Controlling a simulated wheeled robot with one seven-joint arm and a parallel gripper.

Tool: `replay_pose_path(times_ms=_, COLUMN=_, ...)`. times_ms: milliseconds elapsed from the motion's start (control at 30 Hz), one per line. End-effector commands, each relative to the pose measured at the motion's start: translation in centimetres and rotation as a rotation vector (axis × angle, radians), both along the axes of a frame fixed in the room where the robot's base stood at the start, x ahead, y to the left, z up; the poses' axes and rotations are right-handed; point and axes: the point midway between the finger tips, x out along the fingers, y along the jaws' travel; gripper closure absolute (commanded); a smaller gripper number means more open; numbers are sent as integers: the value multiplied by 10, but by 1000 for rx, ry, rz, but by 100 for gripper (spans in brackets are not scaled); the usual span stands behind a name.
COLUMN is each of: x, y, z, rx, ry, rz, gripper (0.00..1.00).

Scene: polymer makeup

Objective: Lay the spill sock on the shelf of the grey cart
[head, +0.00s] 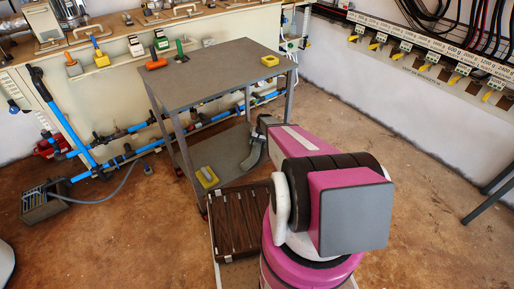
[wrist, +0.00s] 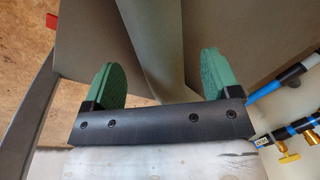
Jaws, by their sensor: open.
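The grey cart (head: 215,75) stands left of centre in the head view, with a top and a lower shelf (head: 222,148). A grey, curved, soft-looking length, which looks like the spill sock (head: 253,156), is at the right part of the lower shelf, just below my gripper (head: 263,124). In the wrist view, my gripper (wrist: 162,80) is open, its green fingers wide apart. A grey-green length, apparently the sock (wrist: 153,40), runs between the fingers without visibly touching either. Its near end is hidden behind the gripper's dark bar. I cannot tell whether all of it rests on the shelf.
A yellow-and-grey item (head: 207,177) sits on the lower shelf's near left. Blue pipes (head: 75,125) run behind the cart.

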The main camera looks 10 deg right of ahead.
Motion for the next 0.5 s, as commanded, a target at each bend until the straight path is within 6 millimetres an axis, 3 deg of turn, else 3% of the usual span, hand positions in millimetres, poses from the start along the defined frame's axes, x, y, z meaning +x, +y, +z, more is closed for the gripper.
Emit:
replay_pose_path(times_ms=33, x=-3, y=-2, z=14, rx=0, ry=-3, rz=-1, gripper=18)
replay_pose_path(times_ms=200, x=-5, y=-7, z=45, rx=0, ry=-2, rz=0, gripper=18)
replay_pose_path(times_ms=500, x=-6, y=-12, z=76, rx=0, ry=-1, rz=1, gripper=18)
